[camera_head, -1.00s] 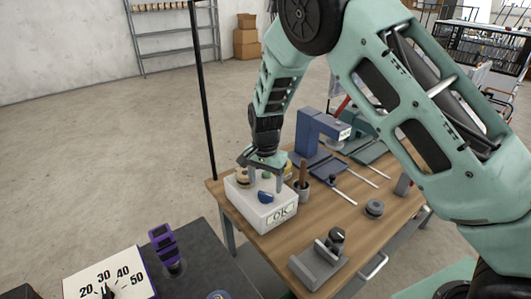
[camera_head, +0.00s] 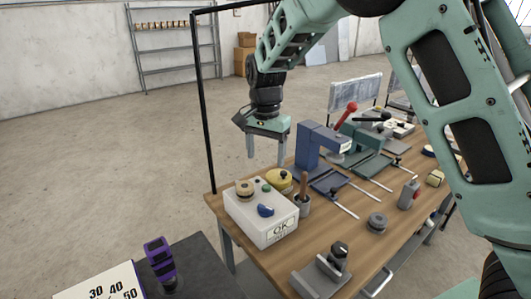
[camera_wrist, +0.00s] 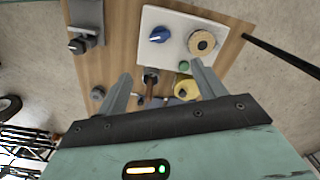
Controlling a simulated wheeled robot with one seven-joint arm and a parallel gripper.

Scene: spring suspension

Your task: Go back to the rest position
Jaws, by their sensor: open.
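My gripper (camera_head: 266,147) is open and empty in the head view. It hangs in the air above and behind the white OK box (camera_head: 262,222), apart from it. The box carries a round tan part, a green button and a blue knob on its top. In the wrist view my gripper's two fingers (camera_wrist: 160,88) are spread wide with nothing held between them. The box top (camera_wrist: 178,40) shows beyond the fingertips there.
The wooden workbench (camera_head: 338,241) holds a blue press (camera_head: 309,147), a green press with a red lever, a cup of tools (camera_head: 303,198), a yellow round part (camera_head: 280,180) and a grey fixture (camera_head: 322,274). A black post (camera_head: 202,110) stands at its left. A purple-handled device (camera_head: 159,259) stands front left.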

